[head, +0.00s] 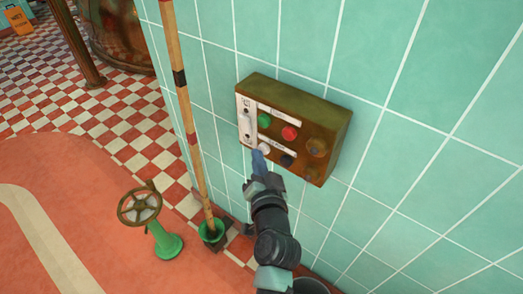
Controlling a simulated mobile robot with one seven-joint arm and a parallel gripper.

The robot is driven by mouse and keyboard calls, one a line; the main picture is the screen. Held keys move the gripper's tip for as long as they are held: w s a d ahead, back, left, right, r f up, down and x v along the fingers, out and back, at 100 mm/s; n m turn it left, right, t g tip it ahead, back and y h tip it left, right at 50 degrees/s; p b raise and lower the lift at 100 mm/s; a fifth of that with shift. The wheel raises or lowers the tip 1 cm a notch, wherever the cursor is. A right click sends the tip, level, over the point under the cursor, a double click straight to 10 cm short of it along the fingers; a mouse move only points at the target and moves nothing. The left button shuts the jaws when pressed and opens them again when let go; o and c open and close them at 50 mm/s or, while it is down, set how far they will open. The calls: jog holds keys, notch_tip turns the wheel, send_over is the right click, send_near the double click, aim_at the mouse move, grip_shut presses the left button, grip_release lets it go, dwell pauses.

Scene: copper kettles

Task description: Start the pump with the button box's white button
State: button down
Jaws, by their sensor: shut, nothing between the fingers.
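The button box (331,117) is a brown, worn box fixed to the green tiled wall. Its face carries a green button (264,121) and a red button (290,133) in the upper row, with a brown knob at the right. The white button (264,148) is at the lower left, beside a dark button (288,160). My gripper (257,154) is shut and empty, its blue fingertips at the lower edge of the white button. The fingers partly cover the button's surroundings. I cannot tell whether they touch it or whether it is pressed in.
A striped pole (187,110) stands in a green holder (212,231) left of the box. A brown handwheel (140,205) on a green base stands on the red floor. A copper kettle (122,30) and an orange sign (17,19) are farther back.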

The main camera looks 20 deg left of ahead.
jog(key=shift+w, duration=0.2)
jog(key=shift+s, duration=0.15)
dwell(0.3)
jog(key=shift+s+a+p, duration=0.25)
jog(key=shift+s+p, duration=0.05)
jog(key=shift+s, duration=0.4)
jog(key=shift+s+a+p, duration=0.3)
jog(key=shift+s+p, duration=0.1)
jog(key=shift+s, duration=0.4)
jog(key=shift+s+a+p, duration=0.25)
jog(key=shift+s+p, duration=0.2)
jog(key=shift+s, duration=0.3)
jog(key=shift+s+a+p, duration=0.3)
jog(key=shift+s+p, duration=0.1)
jog(key=shift+s, duration=0.4)
